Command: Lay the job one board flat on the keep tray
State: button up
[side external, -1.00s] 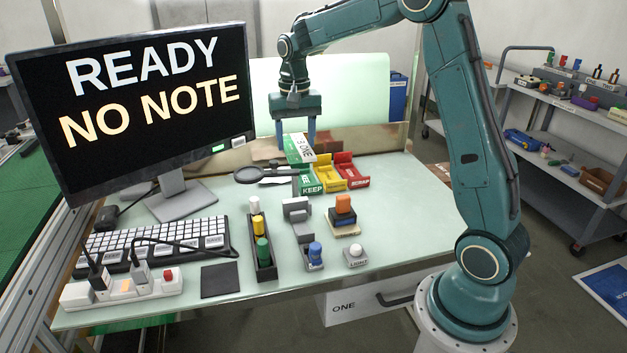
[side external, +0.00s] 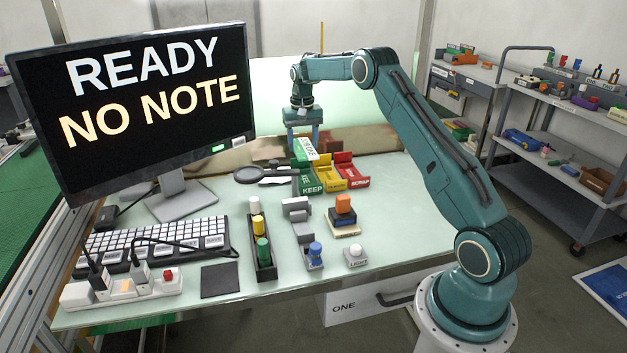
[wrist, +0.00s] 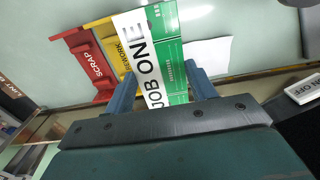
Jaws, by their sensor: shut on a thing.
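The job one board, green with a white "JOB ONE" strip, is held between the fingers of my gripper (wrist: 160,92) in the wrist view (wrist: 150,50). In the side view my gripper (side external: 303,143) points down behind the trays, and the board (side external: 305,150) extends toward the green keep tray (side external: 312,188). The board looks tilted there, over the back of the keep tray. I cannot tell whether it touches the tray. In the wrist view the board hides the keep tray.
The yellow rework tray (side external: 350,180) and red scrap tray (wrist: 96,68) stand beside the keep tray. A magnifier (side external: 252,174) lies close on its left. A holder with coloured pegs (side external: 263,255) and a button block (side external: 356,256) stand in front. The right side of the table is clear.

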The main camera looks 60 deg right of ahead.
aim_at(305, 145)
jog(key=shift+w+d+f, duration=0.1)
jog(key=shift+d+f, duration=0.6)
jog(key=shift+d, duration=0.2)
jog(key=shift+f, duration=0.2)
jog(key=shift+f, duration=3.9)
jog(key=shift+f, duration=0.4)
jog(key=o, duration=1.1)
jog(key=shift+r, duration=0.15)
notch_tip(305, 145, up, 14)
jog(key=shift+f, duration=0.25)
